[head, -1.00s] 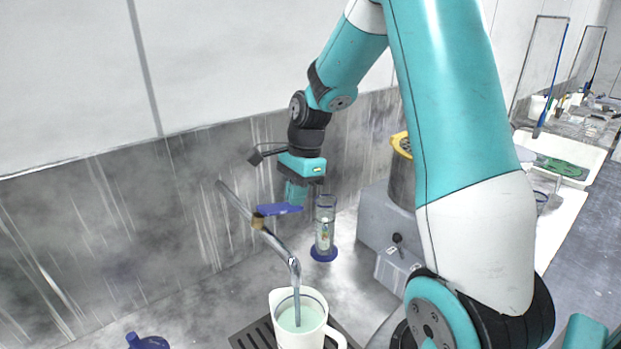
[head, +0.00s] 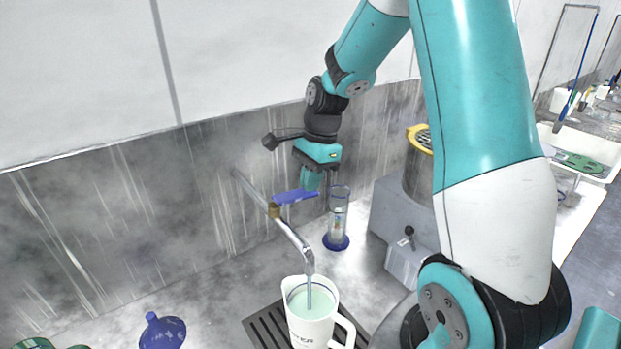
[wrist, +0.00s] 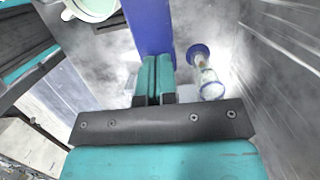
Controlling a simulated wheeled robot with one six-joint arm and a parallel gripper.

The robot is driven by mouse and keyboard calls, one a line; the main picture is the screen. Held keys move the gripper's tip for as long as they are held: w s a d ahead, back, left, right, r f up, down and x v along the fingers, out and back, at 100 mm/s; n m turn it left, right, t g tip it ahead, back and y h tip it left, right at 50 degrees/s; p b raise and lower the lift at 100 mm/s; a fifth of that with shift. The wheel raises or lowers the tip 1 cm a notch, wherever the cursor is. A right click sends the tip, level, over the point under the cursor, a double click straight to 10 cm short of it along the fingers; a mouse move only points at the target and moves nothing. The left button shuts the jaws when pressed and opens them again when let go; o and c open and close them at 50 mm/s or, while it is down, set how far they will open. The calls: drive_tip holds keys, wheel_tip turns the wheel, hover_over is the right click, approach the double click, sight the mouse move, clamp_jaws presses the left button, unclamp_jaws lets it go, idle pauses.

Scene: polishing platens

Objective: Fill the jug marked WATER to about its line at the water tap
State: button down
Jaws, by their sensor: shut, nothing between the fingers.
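The white jug (head: 312,325) stands upright under the tap spout, handle to the right; part of its dark lettering, ending in "TER", shows. Pale green-tinted liquid (head: 318,300) is inside; I cannot make out the fill line. A thin grey-blue column, apparently running water, joins the spout (head: 309,264) to the liquid. The tap's blue lever (head: 294,197) sits above its brass body (head: 274,210). My gripper (head: 311,182) is shut and empty at the lever's right end. In the wrist view, the shut fingers (wrist: 154,75) are against or just over the lever (wrist: 150,25); contact is unclear.
The jug stands on a dark slatted drain grate (head: 262,325). A clear cylinder with a blue base (head: 337,240) stands right of the tap, near my gripper. A grey machine with a yellow-rimmed drum (head: 418,165) is farther right. A blue funnel-shaped object (head: 163,331) lies at front left.

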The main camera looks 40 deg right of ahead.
drive_tip(key=shift+r, duration=0.1)
drive_tip(key=p+v, duration=0.4)
drive_tip(key=shift+w+a+r, duration=0.1)
drive_tip(key=shift+r, duration=0.35)
drive_tip(key=b+v, duration=0.2)
drive_tip(key=v, duration=0.7)
drive_tip(key=shift+a, duration=0.3)
drive_tip(key=shift+b, duration=0.3)
idle(0.4)
